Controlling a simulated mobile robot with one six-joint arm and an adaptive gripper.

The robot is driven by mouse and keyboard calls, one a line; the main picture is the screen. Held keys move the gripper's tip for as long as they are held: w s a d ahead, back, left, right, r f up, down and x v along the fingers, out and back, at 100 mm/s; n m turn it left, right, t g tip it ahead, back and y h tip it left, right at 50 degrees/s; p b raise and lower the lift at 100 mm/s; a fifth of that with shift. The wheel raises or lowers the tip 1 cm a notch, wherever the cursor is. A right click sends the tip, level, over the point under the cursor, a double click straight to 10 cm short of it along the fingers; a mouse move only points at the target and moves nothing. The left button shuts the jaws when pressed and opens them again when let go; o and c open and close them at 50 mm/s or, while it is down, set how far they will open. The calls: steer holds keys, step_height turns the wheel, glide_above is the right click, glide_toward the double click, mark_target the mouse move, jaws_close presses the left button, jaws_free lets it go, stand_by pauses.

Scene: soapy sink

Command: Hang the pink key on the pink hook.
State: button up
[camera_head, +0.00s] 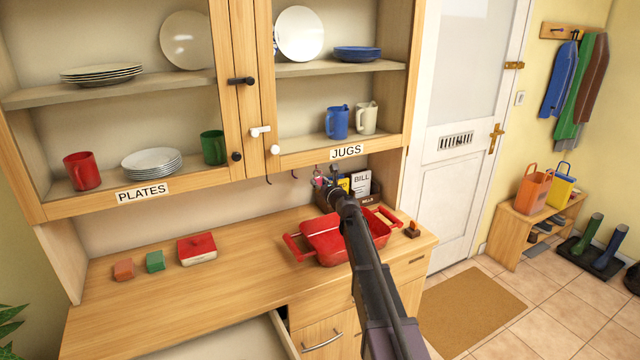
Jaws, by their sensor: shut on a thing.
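My gripper (328,184) is at the far end of my dark arm, just below the front edge of the cabinet under the JUGS label. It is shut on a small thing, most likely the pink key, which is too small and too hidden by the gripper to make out. Small hooks hang under the cabinet edge: a dark one (268,180), a purplish one (293,174) and a pink one (318,170) close to my gripper's tip. I cannot tell whether the key touches the pink hook.
A red tray or basket (325,240) stands on the counter below my arm. A letter holder with bills (362,184) stands just behind my gripper. A red box (197,248) and two small blocks lie to the left. The counter's middle is clear. A drawer is open in front.

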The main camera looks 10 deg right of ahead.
stand_by(0.3)
steer(key=o, duration=1)
steer(key=shift+v, duration=6.05)
